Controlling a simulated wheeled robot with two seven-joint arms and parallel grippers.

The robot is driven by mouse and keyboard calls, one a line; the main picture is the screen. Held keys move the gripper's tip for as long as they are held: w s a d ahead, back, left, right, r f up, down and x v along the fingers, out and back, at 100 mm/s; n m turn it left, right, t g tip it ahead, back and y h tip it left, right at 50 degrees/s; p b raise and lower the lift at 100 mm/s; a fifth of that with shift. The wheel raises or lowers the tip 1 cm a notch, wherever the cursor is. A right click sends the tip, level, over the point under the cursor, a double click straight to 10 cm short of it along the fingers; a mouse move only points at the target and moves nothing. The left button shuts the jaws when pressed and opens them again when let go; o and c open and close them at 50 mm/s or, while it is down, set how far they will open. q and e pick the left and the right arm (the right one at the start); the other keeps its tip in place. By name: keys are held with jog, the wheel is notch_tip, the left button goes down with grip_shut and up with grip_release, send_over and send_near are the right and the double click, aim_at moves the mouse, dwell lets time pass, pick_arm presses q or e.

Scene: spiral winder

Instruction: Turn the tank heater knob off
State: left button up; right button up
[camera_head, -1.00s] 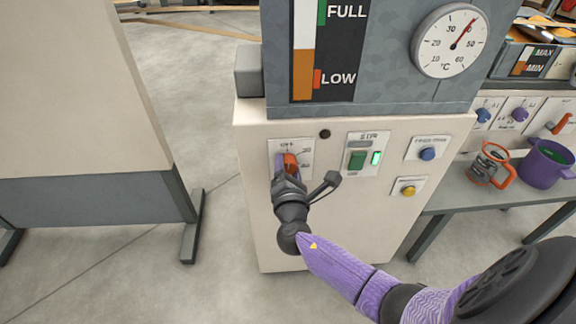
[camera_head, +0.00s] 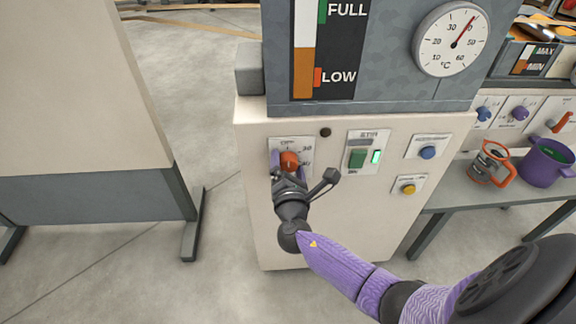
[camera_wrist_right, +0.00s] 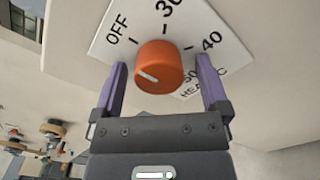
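The tank heater knob (camera_head: 289,160) is orange and sits on a white dial plate on the cabinet front. In the right wrist view the knob (camera_wrist_right: 160,65) has a white line on its face, pointing left, roughly toward the OFF side of the plate (camera_wrist_right: 118,27). The plate also reads 30, 40 and 50. My right gripper (camera_head: 288,170) is in front of the knob, its purple fingers spread to either side. In the wrist view gaps show between the open fingers (camera_wrist_right: 164,85) and the knob. My left gripper is out of view.
A green switch (camera_head: 357,158), a blue button (camera_head: 427,153) and a yellow button (camera_head: 408,189) are to the right on the cabinet (camera_head: 250,215). A round thermometer (camera_head: 451,39) is above.

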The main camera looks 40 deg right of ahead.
pick_arm(q)
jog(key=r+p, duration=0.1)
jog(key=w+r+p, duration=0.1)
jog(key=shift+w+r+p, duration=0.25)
jog(key=shift+p, duration=0.15)
pick_arm(e)
jog(key=v, duration=1)
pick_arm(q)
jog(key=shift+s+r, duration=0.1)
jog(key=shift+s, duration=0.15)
